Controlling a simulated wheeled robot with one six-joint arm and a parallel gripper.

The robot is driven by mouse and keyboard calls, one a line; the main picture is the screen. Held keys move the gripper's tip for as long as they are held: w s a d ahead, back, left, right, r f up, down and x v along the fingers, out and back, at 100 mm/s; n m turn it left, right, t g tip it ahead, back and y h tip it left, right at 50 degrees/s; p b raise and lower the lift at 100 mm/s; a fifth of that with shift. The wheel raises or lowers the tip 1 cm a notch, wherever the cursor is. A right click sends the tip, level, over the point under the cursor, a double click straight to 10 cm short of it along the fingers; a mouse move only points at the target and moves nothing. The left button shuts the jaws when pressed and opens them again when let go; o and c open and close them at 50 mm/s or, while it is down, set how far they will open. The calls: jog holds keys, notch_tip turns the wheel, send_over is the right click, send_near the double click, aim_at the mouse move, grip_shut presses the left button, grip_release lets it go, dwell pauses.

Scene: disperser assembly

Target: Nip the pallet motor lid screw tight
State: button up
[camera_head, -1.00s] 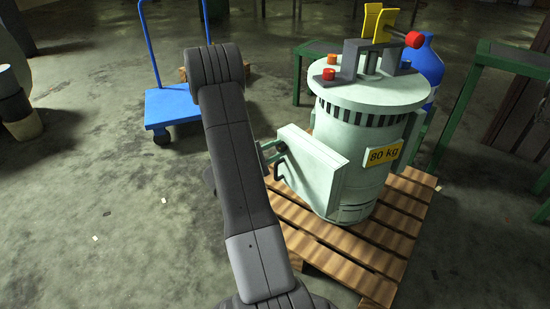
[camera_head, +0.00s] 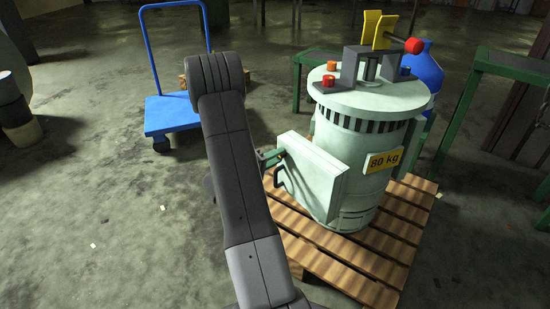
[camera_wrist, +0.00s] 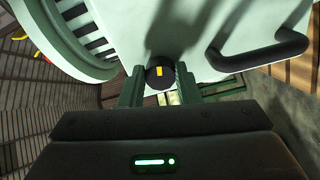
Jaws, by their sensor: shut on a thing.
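The pale green motor (camera_head: 350,150) stands upright on the wooden pallet (camera_head: 340,259), with an "80 kg" label on its side. Its lid (camera_head: 318,172) is a flat pale green box cover on the left side with a black handle (camera_head: 283,180). In the wrist view the lid (camera_wrist: 220,25) and handle (camera_wrist: 258,46) fill the upper right. The lid screw (camera_wrist: 160,73) is a round black head with a yellow mark. My gripper (camera_wrist: 160,82) is shut on the screw, one green finger on each side. In the head view the screw cannot be made out.
A blue trolley (camera_head: 171,113) stands behind my arm at the left. A blue container (camera_head: 424,68) stands behind the motor, and green frames (camera_head: 513,62) stand at the right. The floor at the left front is clear.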

dwell(0.4)
jog(key=o, duration=1)
jog(key=shift+c, duration=0.2)
jog(key=p+v, duration=0.3)
jog(key=v, duration=1)
jog(key=shift+s+a, duration=0.2)
jog(key=shift+a, duration=0.1)
jog(key=b+x, duration=0.3)
jog(key=x, duration=1)
jog(key=shift+w+d, duration=0.2)
jog(key=shift+d, duration=0.15)
jog(key=shift+a, duration=0.1)
